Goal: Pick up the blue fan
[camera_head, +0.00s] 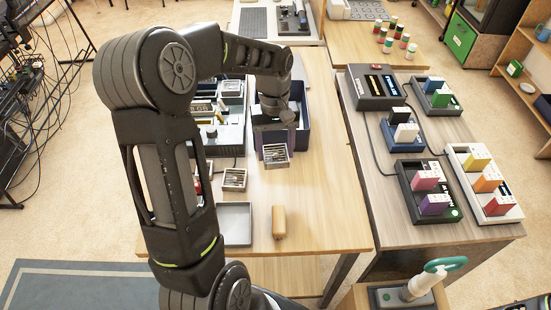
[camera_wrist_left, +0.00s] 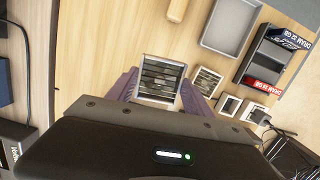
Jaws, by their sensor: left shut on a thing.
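My left gripper (camera_head: 274,141) is over the wooden table with its fingertips on both sides of a small pale-framed block with dark slats (camera_head: 275,155). In the left wrist view, the purple fingers (camera_wrist_left: 160,88) are shut on this block (camera_wrist_left: 161,77), whose slatted face shows. A similar slatted block (camera_head: 234,179) lies on the table beside it; it also shows in the left wrist view (camera_wrist_left: 206,82). I cannot make out a clearly blue fan in either view. My right gripper is not in view.
A dark blue bin (camera_head: 301,112) stands behind the gripper. A grey tray (camera_head: 235,222) and a tan block (camera_head: 279,221) lie near the table's front. The table's right side is clear.

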